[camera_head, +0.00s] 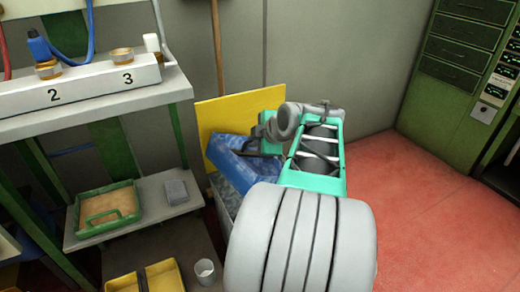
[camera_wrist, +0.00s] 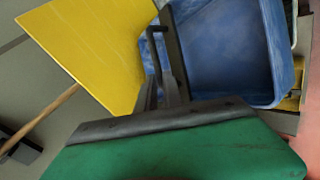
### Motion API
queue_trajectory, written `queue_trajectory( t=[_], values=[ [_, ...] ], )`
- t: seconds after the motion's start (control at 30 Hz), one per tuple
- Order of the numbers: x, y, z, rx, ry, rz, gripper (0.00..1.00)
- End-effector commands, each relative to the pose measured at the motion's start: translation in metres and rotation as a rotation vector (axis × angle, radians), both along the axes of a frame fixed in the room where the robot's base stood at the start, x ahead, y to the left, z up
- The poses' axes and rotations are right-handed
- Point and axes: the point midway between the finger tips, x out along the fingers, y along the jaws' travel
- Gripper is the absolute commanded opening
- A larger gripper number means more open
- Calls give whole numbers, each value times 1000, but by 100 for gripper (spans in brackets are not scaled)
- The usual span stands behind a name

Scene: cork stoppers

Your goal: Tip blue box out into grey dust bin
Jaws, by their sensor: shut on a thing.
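The blue box (camera_head: 240,166) is held tilted over the grey dust bin (camera_head: 226,200), in front of a yellow panel. My gripper (camera_head: 266,138) is shut on the box's upper edge. In the wrist view the dark fingers (camera_wrist: 165,72) grip one wall of the blue box (camera_wrist: 228,52), whose visible inside looks bare. The bin is mostly hidden behind the box and my arm. I cannot tell what lies in it, and no corks show falling.
A yellow panel (camera_head: 220,118) leans on the wall behind the bin, near a broom handle (camera_head: 217,45). A shelf on the left holds a green tray (camera_head: 107,207) and a grey block (camera_head: 176,191). Below are yellow bins (camera_head: 146,279) and a cup (camera_head: 205,271). Red floor (camera_head: 430,215) is clear at right.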

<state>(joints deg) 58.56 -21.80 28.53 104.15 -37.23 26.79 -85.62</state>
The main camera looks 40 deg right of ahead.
Motion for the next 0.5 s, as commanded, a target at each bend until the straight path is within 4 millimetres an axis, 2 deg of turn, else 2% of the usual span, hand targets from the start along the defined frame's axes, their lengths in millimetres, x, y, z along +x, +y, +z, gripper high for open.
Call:
queue_trajectory(
  t=[0.03,0.13,0.3,0.5],
  values=[
    [1,2,-7,-23,-2,1,0],
    [2,8,-9,-69,2,4,0],
    [5,32,-16,-291,27,13,0],
    [7,44,-29,-467,49,8,0]
  ],
)
